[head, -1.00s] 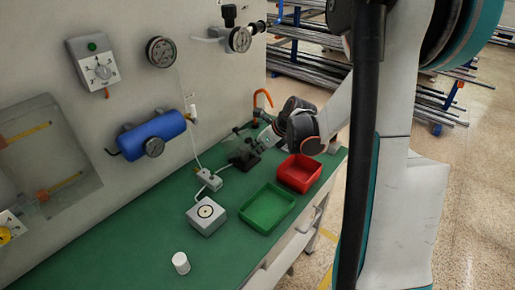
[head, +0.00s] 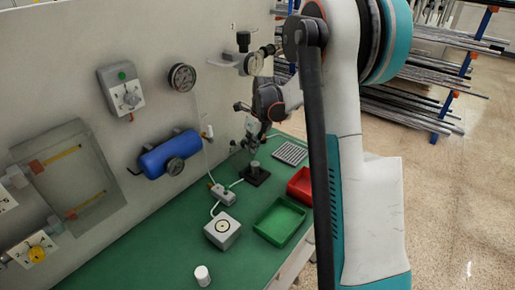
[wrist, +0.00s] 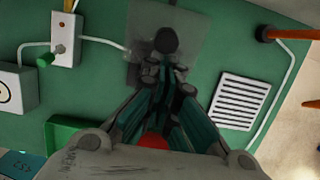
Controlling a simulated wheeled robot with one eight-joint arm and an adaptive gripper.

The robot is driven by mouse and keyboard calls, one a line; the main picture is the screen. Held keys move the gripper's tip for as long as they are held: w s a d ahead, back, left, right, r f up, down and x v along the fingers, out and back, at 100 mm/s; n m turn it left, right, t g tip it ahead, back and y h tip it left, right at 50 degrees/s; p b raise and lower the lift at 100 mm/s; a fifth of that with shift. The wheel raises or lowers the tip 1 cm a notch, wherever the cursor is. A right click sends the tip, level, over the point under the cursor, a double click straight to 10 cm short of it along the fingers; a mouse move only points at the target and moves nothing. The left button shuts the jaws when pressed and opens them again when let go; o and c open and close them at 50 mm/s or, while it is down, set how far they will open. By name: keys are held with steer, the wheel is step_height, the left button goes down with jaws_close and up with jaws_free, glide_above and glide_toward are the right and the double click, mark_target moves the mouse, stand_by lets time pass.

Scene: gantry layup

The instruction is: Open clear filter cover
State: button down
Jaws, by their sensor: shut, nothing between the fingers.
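A grey see-through pane (wrist: 190,28), which looks like the clear cover, lies around a dark round knob (wrist: 166,40) in the wrist view. In the head view a small black stand (head: 256,174) with a short post is on the green bench at that place; the pane is hard to make out there. My gripper (wrist: 166,68) is shut and empty, its fingertips close to the knob and over the pane's near edge. In the head view my gripper (head: 262,138) points down just above the stand. I cannot tell whether it touches anything.
A white slotted grille (head: 290,153) lies right of the stand. A red tray (head: 301,185) and a green tray (head: 279,222) are nearer. A white switch box (head: 222,195) with a cable is close on the left. The wall carries a blue cylinder (head: 168,153) and gauges.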

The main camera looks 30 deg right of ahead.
steer(key=shift+w+a+r, duration=0.1)
steer(key=shift+w+a, duration=0.05)
steer(key=shift+w, duration=0.25)
steer(key=shift+w+a+r, duration=0.1)
steer(key=shift+w, duration=0.3)
